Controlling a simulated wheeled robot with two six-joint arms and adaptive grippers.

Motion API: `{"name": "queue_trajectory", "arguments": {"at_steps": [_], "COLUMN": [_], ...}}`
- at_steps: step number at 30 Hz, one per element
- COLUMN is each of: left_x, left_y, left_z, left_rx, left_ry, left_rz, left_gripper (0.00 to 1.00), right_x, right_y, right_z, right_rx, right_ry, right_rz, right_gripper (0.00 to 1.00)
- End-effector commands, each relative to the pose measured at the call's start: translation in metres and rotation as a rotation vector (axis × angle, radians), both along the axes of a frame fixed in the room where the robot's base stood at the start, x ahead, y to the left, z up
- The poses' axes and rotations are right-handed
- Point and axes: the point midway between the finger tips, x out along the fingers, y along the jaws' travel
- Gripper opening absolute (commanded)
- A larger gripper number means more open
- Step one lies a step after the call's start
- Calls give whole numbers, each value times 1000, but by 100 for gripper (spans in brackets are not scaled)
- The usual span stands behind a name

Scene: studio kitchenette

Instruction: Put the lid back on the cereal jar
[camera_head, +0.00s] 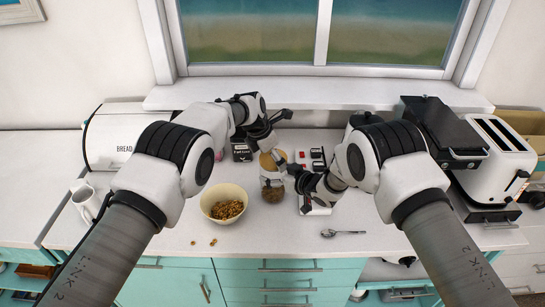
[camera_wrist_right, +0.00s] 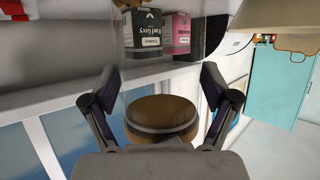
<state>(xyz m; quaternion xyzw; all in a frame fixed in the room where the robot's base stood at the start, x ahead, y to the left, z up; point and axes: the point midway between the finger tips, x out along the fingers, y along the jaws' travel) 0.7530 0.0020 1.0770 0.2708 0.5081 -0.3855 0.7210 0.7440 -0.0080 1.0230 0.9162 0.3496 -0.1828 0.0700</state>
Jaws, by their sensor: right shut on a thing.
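The glass cereal jar (camera_head: 272,192) stands upright on the counter, with brown cereal low in it and a pale label. The round tan lid (camera_head: 268,161) is directly over the jar's mouth. It also shows in the right wrist view (camera_wrist_right: 160,116), with a grey band around it, between the two fingers. My right gripper (camera_head: 291,168) comes in from the right and is shut on the lid. I cannot tell whether the lid is seated or just above the rim. My left gripper (camera_head: 279,128) is behind the jar, its fingers apart and empty.
A cream bowl of cereal (camera_head: 225,214) stands left of the jar, with loose pieces in front. A spoon (camera_head: 342,233) lies at right front. Tea boxes (camera_wrist_right: 143,34) stand behind. A bread bin (camera_head: 105,140), mug (camera_head: 84,201) and toaster (camera_head: 493,160) are farther out.

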Motion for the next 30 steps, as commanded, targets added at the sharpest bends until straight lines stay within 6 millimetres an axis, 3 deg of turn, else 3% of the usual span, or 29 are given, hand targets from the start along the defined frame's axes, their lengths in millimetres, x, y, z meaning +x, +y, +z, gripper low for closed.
{"name": "queue_trajectory", "arguments": {"at_steps": [12,19,20,21,22,30], "left_x": [-1,-2,-2,-2,-2,-1], "left_y": [2,2,2,2,1,1], "left_z": [-6,5,6,6,6,8], "left_rx": [3,2,2,2,2,1], "left_ry": [7,8,8,8,8,4], "left_rz": [3,2,2,2,2,2], "left_gripper": [39,38,33,94,100,100], "right_x": [1,1,1,1,1,1], "right_y": [0,0,-1,-1,-1,0], "right_z": [2,1,1,1,1,1], "right_rx": [1,2,1,1,1,1], "right_ry": [-4,-3,-3,-2,-1,-2], "right_rz": [1,-1,-2,-3,-2,-1], "right_gripper": [23,23,24,23,23,23]}}
